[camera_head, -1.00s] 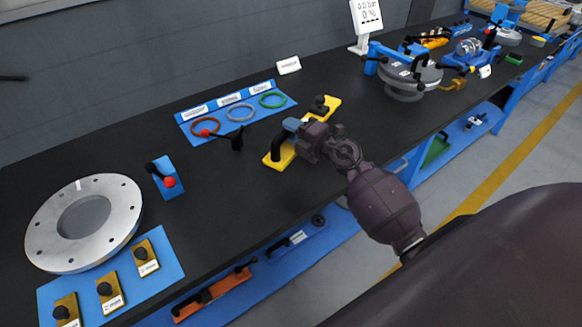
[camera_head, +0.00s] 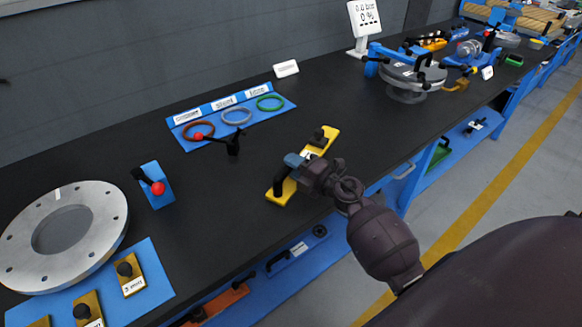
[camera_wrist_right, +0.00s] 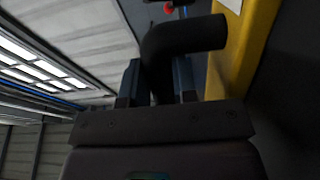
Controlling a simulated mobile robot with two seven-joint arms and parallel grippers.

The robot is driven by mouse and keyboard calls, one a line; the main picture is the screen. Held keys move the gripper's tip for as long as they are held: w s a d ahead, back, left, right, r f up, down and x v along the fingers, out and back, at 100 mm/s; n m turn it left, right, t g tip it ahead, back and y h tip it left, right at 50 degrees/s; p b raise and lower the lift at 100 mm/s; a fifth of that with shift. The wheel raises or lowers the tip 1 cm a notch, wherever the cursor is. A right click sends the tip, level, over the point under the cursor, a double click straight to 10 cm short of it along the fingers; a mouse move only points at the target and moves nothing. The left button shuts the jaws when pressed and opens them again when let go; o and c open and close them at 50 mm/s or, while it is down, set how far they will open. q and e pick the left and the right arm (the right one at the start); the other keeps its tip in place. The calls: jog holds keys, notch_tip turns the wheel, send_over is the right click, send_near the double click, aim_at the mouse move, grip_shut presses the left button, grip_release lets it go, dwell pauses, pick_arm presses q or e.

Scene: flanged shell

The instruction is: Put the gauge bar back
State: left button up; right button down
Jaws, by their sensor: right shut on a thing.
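The gauge bar (camera_head: 319,151) is a yellow bar with a black bent handle and a black knob. It is over the front part of the black bench, long axis slanting away to the right. I cannot tell whether it touches the bench top. My right gripper (camera_head: 292,160) is shut on the black handle at the bar's near end. In the right wrist view the handle (camera_wrist_right: 185,37) rises between the two blue-grey fingers (camera_wrist_right: 158,82), and the yellow bar (camera_wrist_right: 238,45) is beside it. My left gripper is not in view.
A blue mat (camera_head: 178,120) with several coloured rings lies behind. A large grey flange (camera_head: 100,215) and a blue mat with brass blocks (camera_head: 155,270) are at left. A lower blue shelf (camera_head: 318,242) runs below.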

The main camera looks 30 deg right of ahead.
jog(key=shift+r, duration=0.25)
jog(key=shift+f, duration=0.25)
jog(key=c, duration=0.9)
grip_release()
jog(key=shift+r, duration=0.1)
